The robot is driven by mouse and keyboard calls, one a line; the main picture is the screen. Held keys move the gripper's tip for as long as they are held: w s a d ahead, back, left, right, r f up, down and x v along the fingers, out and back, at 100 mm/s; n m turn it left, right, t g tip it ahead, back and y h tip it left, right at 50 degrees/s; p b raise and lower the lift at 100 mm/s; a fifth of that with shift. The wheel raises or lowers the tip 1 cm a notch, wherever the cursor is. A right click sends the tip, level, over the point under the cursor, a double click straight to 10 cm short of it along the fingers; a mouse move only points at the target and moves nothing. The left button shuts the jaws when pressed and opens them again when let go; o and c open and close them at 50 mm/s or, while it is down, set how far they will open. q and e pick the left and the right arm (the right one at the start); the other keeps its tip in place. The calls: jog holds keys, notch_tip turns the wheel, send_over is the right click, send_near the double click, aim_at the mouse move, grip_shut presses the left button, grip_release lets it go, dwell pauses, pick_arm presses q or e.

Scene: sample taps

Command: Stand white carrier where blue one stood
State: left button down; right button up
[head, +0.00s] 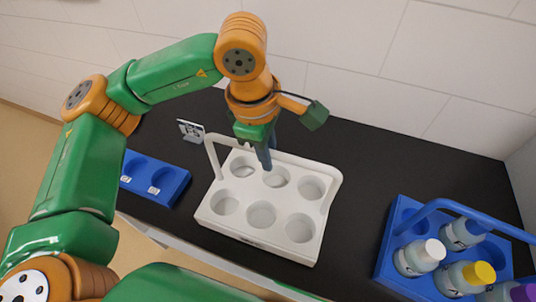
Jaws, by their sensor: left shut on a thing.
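The white carrier (262,240) is in the middle of the head view, upright, with several round wells that look empty. Its handle bar runs along the far side. My left gripper (264,158) comes down from above and is shut on that handle, partly hiding it. I cannot tell whether the carrier's base touches the counter. The blue carrier (394,252) stands at the right, with its own handle and several capped bottles in it. Its near right part is cut off by the frame. My right gripper is not in view.
A low blue rack (168,192) with white labels lies left of the white carrier.

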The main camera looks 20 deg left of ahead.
pick_arm(q)
jog(key=shift+f, duration=0.9)
jog(key=c, duration=1.2)
grip_release()
jog(key=shift+f, duration=0.15)
jog(key=shift+c, duration=0.2)
jog(key=o, duration=0.4)
jog(key=shift+s, duration=0.1)
